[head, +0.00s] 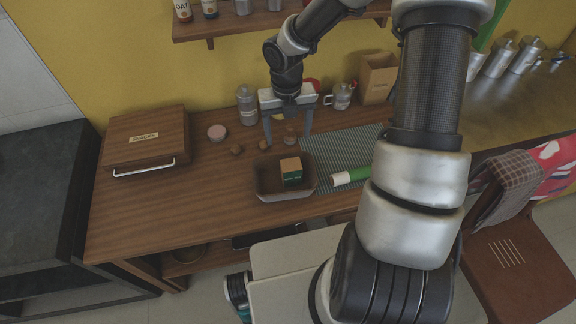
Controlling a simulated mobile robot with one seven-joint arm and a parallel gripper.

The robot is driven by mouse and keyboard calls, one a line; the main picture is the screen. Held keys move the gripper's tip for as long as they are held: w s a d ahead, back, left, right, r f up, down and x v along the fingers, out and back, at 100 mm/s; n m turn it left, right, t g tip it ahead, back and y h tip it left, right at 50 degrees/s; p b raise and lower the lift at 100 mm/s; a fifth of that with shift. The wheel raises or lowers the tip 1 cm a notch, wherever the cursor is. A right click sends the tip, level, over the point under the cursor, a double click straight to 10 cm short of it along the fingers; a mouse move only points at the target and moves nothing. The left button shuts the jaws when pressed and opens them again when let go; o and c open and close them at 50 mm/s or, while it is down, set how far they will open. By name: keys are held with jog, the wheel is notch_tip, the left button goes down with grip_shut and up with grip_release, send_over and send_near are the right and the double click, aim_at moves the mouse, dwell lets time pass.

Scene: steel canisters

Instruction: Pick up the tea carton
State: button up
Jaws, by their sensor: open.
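A small box with a tan top and dark green lower part (291,170), seemingly the tea carton, stands in a dark open bin (270,190) near the wooden counter's front edge. My gripper (288,141) is open, pointing down, its two fingers spread wide. It appears behind and above the bin in the head view, with no contact with the carton visible. Small round brown items show between and near the fingers; their exact distance from the fingers I cannot tell.
A green-and-white roll (350,176) lies right of the bin on a ribbed mat (335,150). A wall shelf (265,24) hangs above. The counter's front left is clear.

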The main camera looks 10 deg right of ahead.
aim_at(291, 164)
notch_tip(291, 164, down, 11)
jog(key=shift+s+d+f+b, duration=0.1)
jog(key=shift+b, duration=0.65)
jog(key=f, duration=0.5)
jog(key=shift+s+d+f, duration=0.1)
jog(key=shift+s+d, duration=0.2)
jog(key=shift+d, duration=0.05)
jog(key=c, duration=1.1)
jog(key=shift+c, duration=0.2)
